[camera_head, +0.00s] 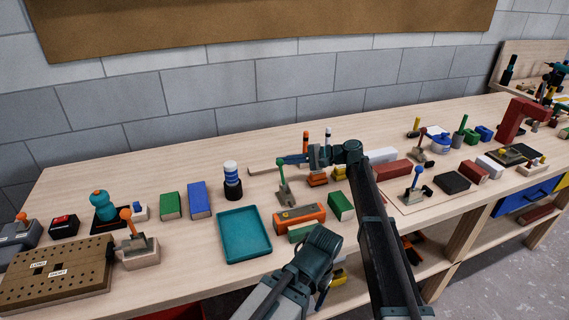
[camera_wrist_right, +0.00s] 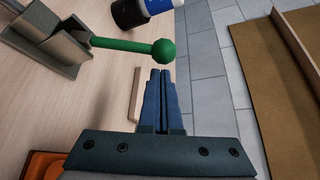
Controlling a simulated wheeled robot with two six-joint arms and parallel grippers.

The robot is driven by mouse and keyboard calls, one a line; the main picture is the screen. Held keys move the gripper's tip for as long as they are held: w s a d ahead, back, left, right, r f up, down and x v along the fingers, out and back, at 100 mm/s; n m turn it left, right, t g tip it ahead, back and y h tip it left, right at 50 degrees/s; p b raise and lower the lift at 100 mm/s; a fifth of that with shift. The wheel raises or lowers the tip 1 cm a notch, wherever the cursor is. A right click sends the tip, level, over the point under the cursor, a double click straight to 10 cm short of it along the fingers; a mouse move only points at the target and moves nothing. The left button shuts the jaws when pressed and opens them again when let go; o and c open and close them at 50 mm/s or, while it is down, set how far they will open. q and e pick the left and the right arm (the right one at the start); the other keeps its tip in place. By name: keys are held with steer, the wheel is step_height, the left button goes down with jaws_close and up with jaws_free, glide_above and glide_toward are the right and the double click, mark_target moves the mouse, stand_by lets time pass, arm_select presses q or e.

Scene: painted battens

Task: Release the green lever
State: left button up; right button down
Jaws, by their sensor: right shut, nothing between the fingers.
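The green lever (camera_head: 284,184) rises from a grey-beige bracket near the middle of the bench, behind the orange box. In the right wrist view its green ball knob (camera_wrist_right: 164,52) and stem stick out from the bracket (camera_wrist_right: 58,42) at the upper left. My right gripper (camera_head: 286,159) reaches in from the right, close to the knob. In the wrist view its two blue fingers (camera_wrist_right: 161,72) are shut together and empty. The knob shows just past the fingertips and is not between them; I cannot tell whether they touch.
A teal tray (camera_head: 244,235) lies left of the lever. A black-and-white cylinder (camera_head: 232,180) stands behind the tray. An orange box (camera_head: 299,217) and a green block (camera_head: 340,206) lie in front. Levers with orange (camera_head: 134,233) and blue (camera_head: 416,183) knobs stand to either side.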

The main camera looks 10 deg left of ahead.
steer(key=s+d+r+n+y+b, duration=0.3)
steer(key=s+n, duration=0.1)
steer(key=n, duration=0.1)
steer(key=shift+s+y, duration=0.25)
steer(key=shift+y, duration=0.05)
steer(key=shift+s, duration=0.1)
stand_by(0.3)
steer(key=shift+t, duration=0.3)
steer(key=w+d, duration=0.4)
steer(key=d, duration=0.4)
steer(key=shift+w+d+f, duration=0.15)
steer(key=shift+w+d, duration=0.05)
steer(key=shift+d, duration=0.1)
stand_by(0.3)
